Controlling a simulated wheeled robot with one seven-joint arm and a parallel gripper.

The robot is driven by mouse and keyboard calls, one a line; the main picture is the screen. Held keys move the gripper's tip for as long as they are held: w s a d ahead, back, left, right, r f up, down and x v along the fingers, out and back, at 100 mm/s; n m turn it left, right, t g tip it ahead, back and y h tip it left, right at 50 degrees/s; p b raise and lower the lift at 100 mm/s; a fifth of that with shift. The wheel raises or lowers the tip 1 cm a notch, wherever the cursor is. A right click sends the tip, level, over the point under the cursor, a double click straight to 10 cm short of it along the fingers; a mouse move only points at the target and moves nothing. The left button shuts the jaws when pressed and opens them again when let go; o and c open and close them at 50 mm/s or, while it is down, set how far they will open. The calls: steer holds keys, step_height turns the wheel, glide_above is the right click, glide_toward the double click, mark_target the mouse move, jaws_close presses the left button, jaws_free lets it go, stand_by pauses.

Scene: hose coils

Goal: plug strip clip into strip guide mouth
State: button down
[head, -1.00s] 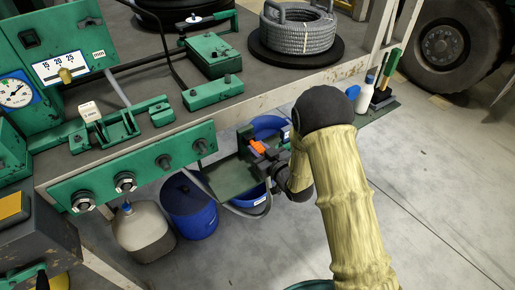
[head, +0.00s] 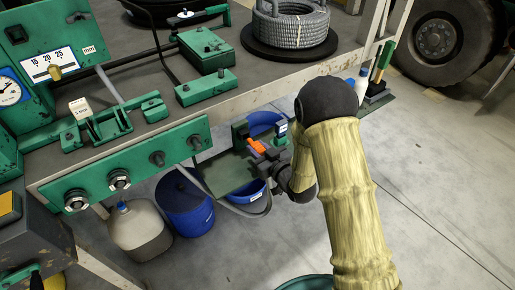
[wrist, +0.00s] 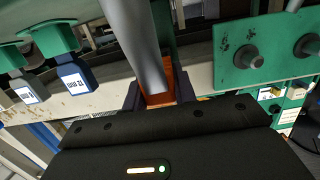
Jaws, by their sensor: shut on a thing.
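My gripper (head: 270,153) hangs low beside the bench front and is shut on an orange clip (head: 257,145). In the wrist view the orange clip (wrist: 158,92) sits between the two dark fingers of my gripper (wrist: 160,97). A thick grey strip or tube (wrist: 134,40) rises from the clip and covers part of it. A narrow green upright (wrist: 163,22) shows behind the strip. I cannot make out the strip guide mouth for certain, nor whether the clip touches anything.
A green panel with several knobs (head: 138,168) lines the bench front. A blue drum (head: 185,205), a pale jug (head: 139,230) and a blue bin (head: 247,196) stand below. Blue and green tagged fittings, one blue (wrist: 75,76), hang left in the wrist view. Open floor lies right.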

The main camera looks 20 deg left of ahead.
steer(key=f+b+v, duration=0.1)
steer(key=b+v, duration=0.1)
steer(key=v, duration=0.4)
stand_by(0.3)
steer(key=shift+s+a+r, duration=0.15)
steer(key=shift+r, duration=0.05)
